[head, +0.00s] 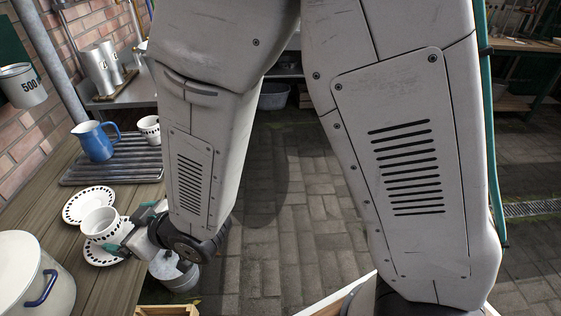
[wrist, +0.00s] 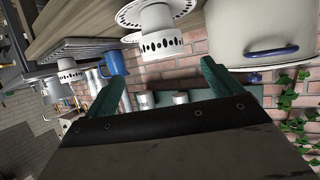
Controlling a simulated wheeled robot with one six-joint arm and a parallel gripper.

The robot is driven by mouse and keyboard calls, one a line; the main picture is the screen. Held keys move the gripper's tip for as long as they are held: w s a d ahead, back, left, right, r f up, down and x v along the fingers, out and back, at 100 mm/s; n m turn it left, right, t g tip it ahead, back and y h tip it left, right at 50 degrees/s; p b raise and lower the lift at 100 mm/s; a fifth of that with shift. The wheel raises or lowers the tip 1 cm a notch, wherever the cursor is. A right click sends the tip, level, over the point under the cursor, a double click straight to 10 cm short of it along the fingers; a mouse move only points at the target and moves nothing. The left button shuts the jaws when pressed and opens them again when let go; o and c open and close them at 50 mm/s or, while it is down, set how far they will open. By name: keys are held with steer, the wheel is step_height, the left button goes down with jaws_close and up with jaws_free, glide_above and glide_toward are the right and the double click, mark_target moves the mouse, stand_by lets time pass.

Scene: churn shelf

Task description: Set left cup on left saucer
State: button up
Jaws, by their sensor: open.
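A white cup with black marks (head: 100,222) is upright at the table's right edge in the head view. It appears to stand on the nearer white saucer (head: 101,258); the contact is partly hidden. The farther saucer (head: 84,205), black-patterned, lies empty-looking just behind, partly covered by the cup. My gripper (head: 116,242) is open at the cup's right side. In the wrist view, which is upside down, the cup (wrist: 162,43) shows beyond and between the spread fingers (wrist: 165,82), joined visually to the saucer (wrist: 186,8). No grip on it shows.
A second cup (head: 149,128) and a blue jug (head: 97,141) stand on a dark ribbed rack (head: 112,170) behind. A large white pot (head: 30,278) with blue handles stands at the near left. Bare wooden table (head: 45,212) lies left of the saucers.

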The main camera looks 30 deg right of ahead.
steer(key=d+r+m+g+h, duration=0.1)
steer(key=d+r+m+h, duration=0.3)
steer(key=d, duration=0.8)
steer(key=d+r+m+g+h, duration=0.1)
steer(key=d+r+g+h, duration=0.15)
steer(key=d+r, duration=0.6)
steer(key=s+d+r+m+g+h, duration=0.1)
steer(key=s+d+r+m+g, duration=0.1)
steer(key=s+d, duration=0.6)
steer(key=s+d+r+m+g+h, duration=0.2)
steer(key=s+d, duration=0.6)
steer(key=s, duration=0.3)
steer(key=shift+d+r+g, duration=0.35)
steer(key=shift+r, duration=0.05)
